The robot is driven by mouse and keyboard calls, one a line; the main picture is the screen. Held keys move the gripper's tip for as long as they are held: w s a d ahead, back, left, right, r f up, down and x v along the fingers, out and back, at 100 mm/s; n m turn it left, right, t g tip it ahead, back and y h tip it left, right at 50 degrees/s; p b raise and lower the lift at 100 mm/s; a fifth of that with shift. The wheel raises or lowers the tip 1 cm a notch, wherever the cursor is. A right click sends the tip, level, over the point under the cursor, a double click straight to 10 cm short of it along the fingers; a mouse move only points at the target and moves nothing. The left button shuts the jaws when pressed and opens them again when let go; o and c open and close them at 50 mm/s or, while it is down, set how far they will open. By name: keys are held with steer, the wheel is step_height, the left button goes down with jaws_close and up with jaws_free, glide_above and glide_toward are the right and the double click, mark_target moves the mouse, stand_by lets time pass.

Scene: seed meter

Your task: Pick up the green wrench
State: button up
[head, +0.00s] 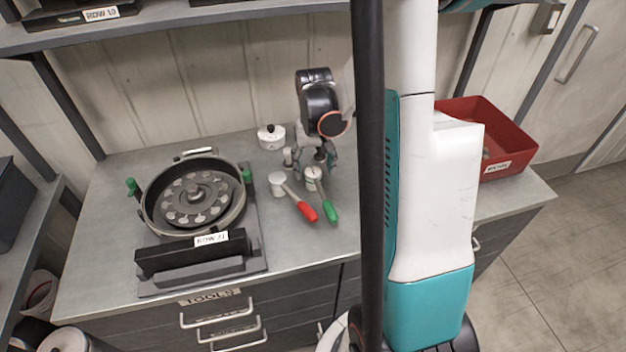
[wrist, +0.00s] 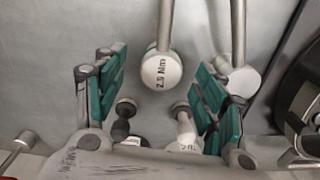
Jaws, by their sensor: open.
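The green wrench has a green handle (head: 331,212), a metal shaft and a round white head; it lies on the grey bench in the head view. In the wrist view its head (wrist: 160,71), marked "2.5 Nm", shows between and just past the tips of my gripper's fingers. My gripper (wrist: 160,85) is open and empty, its teal pads apart on both sides. In the head view my gripper (head: 322,160) is above the bench by the wrench's head. Whether a finger touches it I cannot tell.
A red-handled wrench (head: 306,211) lies close to the left; its white head (wrist: 238,82) is near my right finger in the wrist view. Small black (wrist: 125,109) and white (wrist: 186,132) pieces stand between the fingers. The seed meter (head: 195,200) is left; a red bin (head: 505,125) is right.

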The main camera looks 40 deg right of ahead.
mark_target(313, 172)
step_height(313, 172, down, 5)
steer(key=shift+w+f+b, duration=0.1)
steer(key=shift+b, duration=0.85)
steer(key=shift+c, duration=0.3)
jaws_close()
